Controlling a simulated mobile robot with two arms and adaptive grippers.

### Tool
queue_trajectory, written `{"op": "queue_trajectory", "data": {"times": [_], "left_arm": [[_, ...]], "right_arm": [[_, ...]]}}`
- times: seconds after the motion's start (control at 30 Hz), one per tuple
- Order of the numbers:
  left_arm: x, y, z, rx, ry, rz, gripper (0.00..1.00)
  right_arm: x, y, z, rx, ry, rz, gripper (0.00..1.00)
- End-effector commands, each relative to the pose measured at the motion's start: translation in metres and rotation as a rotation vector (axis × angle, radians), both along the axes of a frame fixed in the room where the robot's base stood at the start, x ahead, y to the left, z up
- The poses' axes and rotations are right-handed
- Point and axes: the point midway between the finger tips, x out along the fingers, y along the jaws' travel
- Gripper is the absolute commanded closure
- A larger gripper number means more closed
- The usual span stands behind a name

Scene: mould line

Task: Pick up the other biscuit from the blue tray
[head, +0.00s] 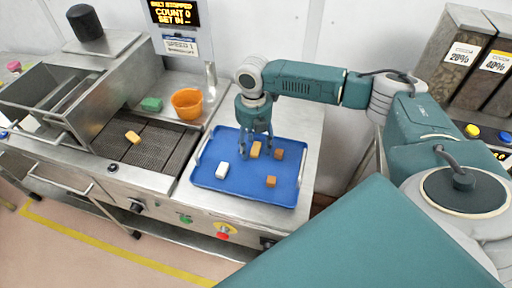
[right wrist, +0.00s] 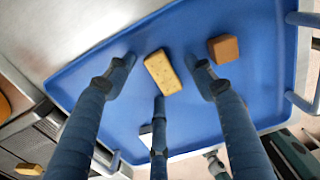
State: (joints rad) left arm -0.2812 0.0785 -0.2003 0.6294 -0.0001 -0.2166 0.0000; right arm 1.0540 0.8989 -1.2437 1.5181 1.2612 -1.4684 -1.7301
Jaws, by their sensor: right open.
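The blue tray (head: 240,190) lies on the steel worktop. A yellow speckled biscuit (head: 255,149) lies near the tray's far side; in the right wrist view it (right wrist: 163,73) sits between my spread fingers. My right gripper (head: 256,140) is open and empty, its fingers pointing down over the tray close to this biscuit. Whether a finger touches it I cannot tell. Another yellow biscuit (head: 133,137) lies on the dark mesh belt left of the tray. My left gripper is not in view.
Two brown blocks (head: 279,154) (head: 271,181) and a white block (head: 222,170) also lie on the tray. An orange bucket (head: 187,104) and a green block (head: 151,104) stand behind the belt.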

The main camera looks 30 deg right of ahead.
Motion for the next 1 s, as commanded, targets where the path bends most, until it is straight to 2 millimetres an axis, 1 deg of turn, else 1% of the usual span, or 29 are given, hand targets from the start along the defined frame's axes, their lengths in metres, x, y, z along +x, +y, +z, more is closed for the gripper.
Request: {"op": "queue_trajectory", "data": {"times": [0.03, 0.17, 0.23, 0.33, 0.53, 0.77, 0.87, 1.0], "left_arm": [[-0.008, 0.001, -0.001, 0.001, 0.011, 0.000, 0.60], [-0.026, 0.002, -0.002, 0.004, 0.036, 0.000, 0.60], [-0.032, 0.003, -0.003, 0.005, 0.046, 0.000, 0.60], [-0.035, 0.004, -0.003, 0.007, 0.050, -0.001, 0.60], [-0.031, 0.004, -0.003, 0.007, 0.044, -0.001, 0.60], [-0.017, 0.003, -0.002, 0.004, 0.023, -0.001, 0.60], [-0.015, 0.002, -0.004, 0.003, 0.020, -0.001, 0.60], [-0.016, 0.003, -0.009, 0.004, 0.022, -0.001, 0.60]], "right_arm": [[0.000, 0.000, 0.000, 0.001, -0.001, 0.000, 0.46], [0.000, 0.000, 0.000, 0.001, -0.001, 0.000, 0.46], [0.000, 0.000, 0.000, 0.001, -0.001, 0.000, 0.60], [0.000, 0.000, 0.000, 0.001, -0.001, 0.000, 0.80], [0.000, 0.000, 0.000, 0.001, -0.001, 0.000, 0.80], [0.001, 0.000, 0.003, 0.001, -0.001, 0.000, 0.80], [0.001, 0.000, 0.010, 0.001, -0.003, -0.001, 0.80], [0.001, 0.000, 0.029, 0.000, -0.005, 0.000, 0.80]]}}
